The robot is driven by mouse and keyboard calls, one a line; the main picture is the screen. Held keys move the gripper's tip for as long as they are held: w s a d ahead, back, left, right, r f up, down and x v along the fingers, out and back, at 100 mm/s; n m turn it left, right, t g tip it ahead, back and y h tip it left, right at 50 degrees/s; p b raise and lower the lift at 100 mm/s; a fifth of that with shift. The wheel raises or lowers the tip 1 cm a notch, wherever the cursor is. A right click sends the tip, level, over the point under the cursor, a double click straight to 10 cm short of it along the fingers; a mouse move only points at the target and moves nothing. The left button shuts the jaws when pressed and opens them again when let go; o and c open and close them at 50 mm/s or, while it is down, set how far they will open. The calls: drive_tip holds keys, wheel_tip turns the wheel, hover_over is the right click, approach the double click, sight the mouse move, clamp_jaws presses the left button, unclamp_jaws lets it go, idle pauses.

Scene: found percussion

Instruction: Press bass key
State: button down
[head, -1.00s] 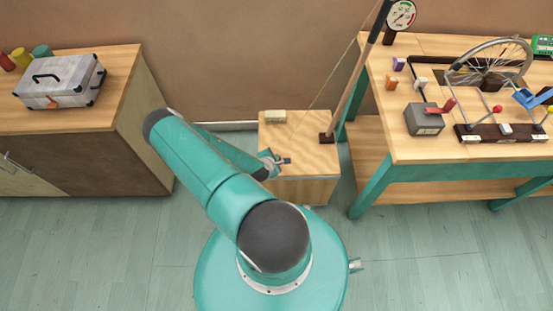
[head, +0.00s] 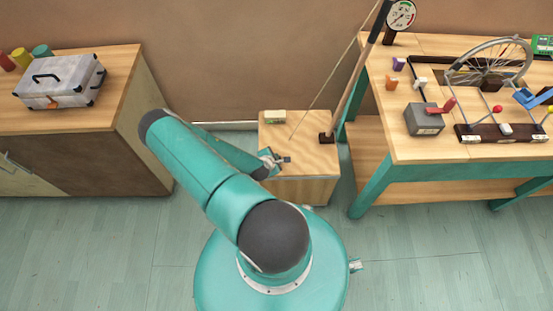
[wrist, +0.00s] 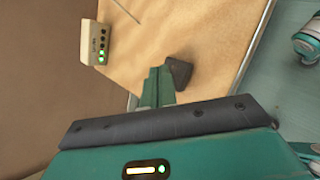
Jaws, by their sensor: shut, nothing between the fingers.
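A plywood box (head: 305,160) stands on the floor ahead of me, with a leaning pole (head: 353,85) and a string (head: 322,92) above it. A small cream block (head: 275,117) sits at its back left corner. My gripper (head: 284,160) is shut and empty, low at the box top's front left. In the wrist view a dark wedge (wrist: 178,72) shows at the teal fingers (wrist: 154,88); I cannot tell whether it is a fingertip or a key. Contact is unclear.
A workbench (head: 440,150) on the right carries a wheel (head: 488,62), a grey box with a red lever (head: 424,118) and a dial (head: 401,15). A cabinet (head: 150,120) on the left holds a metal case (head: 60,80).

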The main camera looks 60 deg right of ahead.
drive_tip(key=shift+r, duration=0.25)
drive_tip(key=shift+r, duration=2.5)
